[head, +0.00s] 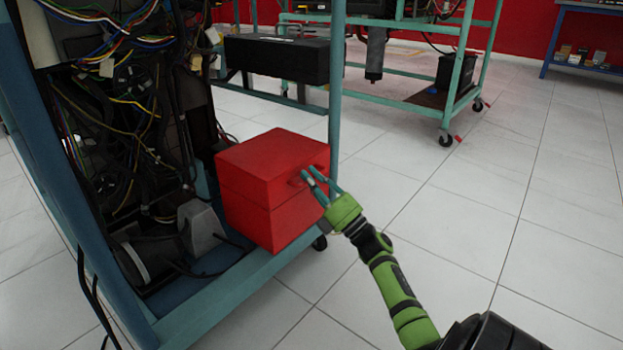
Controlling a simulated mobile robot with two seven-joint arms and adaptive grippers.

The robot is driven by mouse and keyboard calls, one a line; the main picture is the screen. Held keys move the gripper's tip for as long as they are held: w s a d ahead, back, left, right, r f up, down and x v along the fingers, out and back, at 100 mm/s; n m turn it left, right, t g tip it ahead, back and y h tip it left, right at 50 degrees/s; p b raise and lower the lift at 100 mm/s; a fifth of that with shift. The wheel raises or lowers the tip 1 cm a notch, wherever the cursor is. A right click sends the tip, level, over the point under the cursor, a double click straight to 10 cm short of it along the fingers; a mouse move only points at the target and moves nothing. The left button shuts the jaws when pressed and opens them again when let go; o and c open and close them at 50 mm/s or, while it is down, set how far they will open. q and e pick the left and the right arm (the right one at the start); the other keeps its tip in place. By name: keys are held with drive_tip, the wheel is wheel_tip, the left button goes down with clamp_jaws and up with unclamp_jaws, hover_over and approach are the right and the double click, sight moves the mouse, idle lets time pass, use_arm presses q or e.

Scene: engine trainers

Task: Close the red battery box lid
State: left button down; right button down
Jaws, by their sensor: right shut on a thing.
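The red battery box (265,222) stands on the lower shelf of the blue-green engine trainer frame. Its red lid (268,160) lies over the top of the box, with a seam line showing along the side; whether it is fully seated I cannot tell. My right gripper (311,182) comes in from the lower right. Its fingers are at the lid's right-hand face and are shut on the small red lid handle (296,181), which they partly hide. My left gripper is not in view.
The trainer frame (190,322) has a post beside the box's right side. Loose wiring (115,130) and engine parts fill the left. A black box (278,59) sits behind. Another wheeled trainer (420,103) stands at the back. The tiled floor at right is clear.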

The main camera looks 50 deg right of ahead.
drive_tip(key=c, duration=1.5)
unclamp_jaws()
drive_tip(key=shift+s+f, duration=0.1)
drive_tip(key=shift+f, duration=0.4)
drive_tip(key=shift+o, duration=0.2)
drive_tip(key=shift+h, duration=0.3)
